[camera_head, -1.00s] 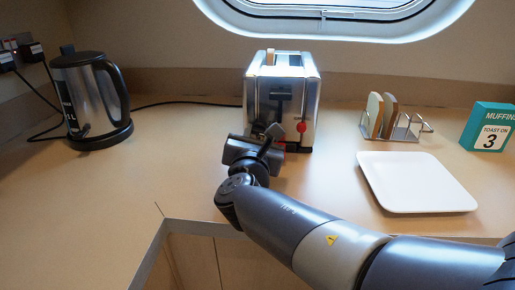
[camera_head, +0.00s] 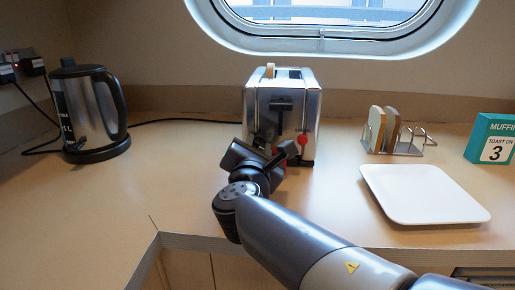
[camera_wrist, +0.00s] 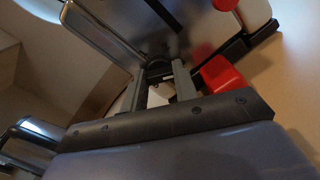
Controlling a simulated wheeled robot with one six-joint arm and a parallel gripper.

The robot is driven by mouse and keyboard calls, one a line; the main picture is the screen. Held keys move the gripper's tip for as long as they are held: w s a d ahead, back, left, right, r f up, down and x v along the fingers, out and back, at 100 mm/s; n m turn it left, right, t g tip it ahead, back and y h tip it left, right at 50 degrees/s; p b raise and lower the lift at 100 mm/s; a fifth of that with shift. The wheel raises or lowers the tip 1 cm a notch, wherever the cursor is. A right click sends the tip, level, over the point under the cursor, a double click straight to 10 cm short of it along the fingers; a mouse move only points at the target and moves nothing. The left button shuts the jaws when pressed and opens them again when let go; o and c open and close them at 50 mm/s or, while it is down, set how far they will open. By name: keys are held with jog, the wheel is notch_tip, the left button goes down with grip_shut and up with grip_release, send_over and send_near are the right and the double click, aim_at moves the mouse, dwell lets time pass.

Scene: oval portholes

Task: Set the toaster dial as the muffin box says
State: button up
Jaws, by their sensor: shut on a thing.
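The chrome toaster (camera_head: 311,103) stands against the back wall, with a dark lever (camera_head: 281,106) and a round red knob (camera_head: 303,140) on its front. My gripper (camera_head: 270,140) is at the lower left of that front. In the wrist view my gripper (camera_wrist: 163,75) has its fingers close together at the toaster front, shut on a small dark part that I take for the dial. The dial is mostly hidden, and its setting cannot be read. The teal muffin box (camera_head: 478,138) at the far right reads "TOAST ON 3".
A white plate (camera_head: 425,195) lies at the front right. A toast rack (camera_head: 408,146) with slices stands behind it. A kettle (camera_head: 93,110) stands at the left, and a black cord runs along the wall. The counter between kettle and toaster is clear.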

jog(key=o, duration=1)
jog(key=s, duration=0.3)
jog(key=s+a+p, duration=0.1)
jog(key=s, duration=0.3)
jog(key=s+a, duration=0.1)
jog(key=s, duration=0.2)
jog(key=shift+s+p, duration=0.3)
jog(key=shift+p, duration=0.1)
jog(key=w, duration=0.3)
jog(key=w+d+b, duration=0.1)
jog(key=w, duration=0.2)
jog(key=w+d, duration=0.1)
jog(key=w, duration=0.3)
jog(key=shift+w+b, duration=0.1)
jog(key=shift+b, duration=0.3)
jog(key=shift+w, duration=0.25)
